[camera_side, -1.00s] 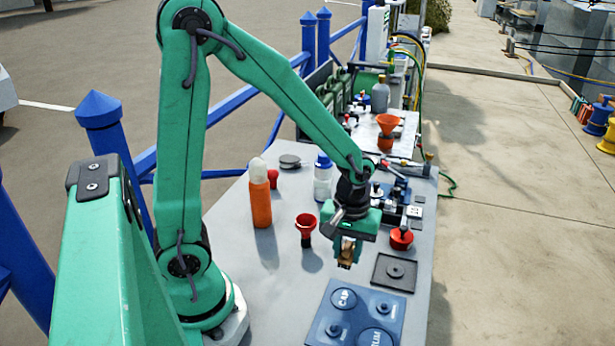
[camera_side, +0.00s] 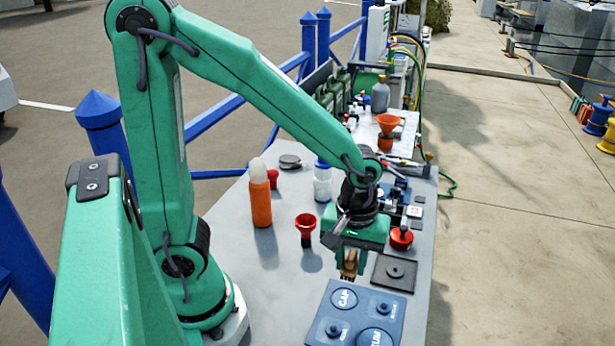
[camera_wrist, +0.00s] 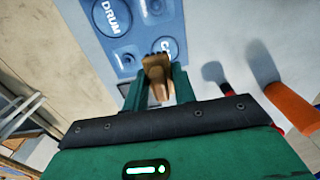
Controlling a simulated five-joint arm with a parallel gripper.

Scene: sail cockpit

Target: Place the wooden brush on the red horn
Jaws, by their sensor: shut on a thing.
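The wooden brush (camera_side: 351,259) is brown and held upright in my gripper (camera_side: 348,272), above the table just beyond the blue tray. In the wrist view the brush (camera_wrist: 158,82) sits between the two green fingers of my gripper (camera_wrist: 157,78), its end pointing toward the tray. The red horn (camera_side: 305,222) stands on the table with its wide red mouth up and a dark lower part, left of my gripper and apart from it. A red piece at the right of the wrist view (camera_wrist: 230,87) seems to be the horn, mostly hidden.
An orange bottle (camera_side: 260,205) stands left of the horn, with a white bottle (camera_side: 322,183) behind. The blue tray (camera_side: 333,306) lies in front. A dark square plate (camera_side: 394,272) and a red round knob (camera_side: 401,239) are to the right. Table is clear around the horn.

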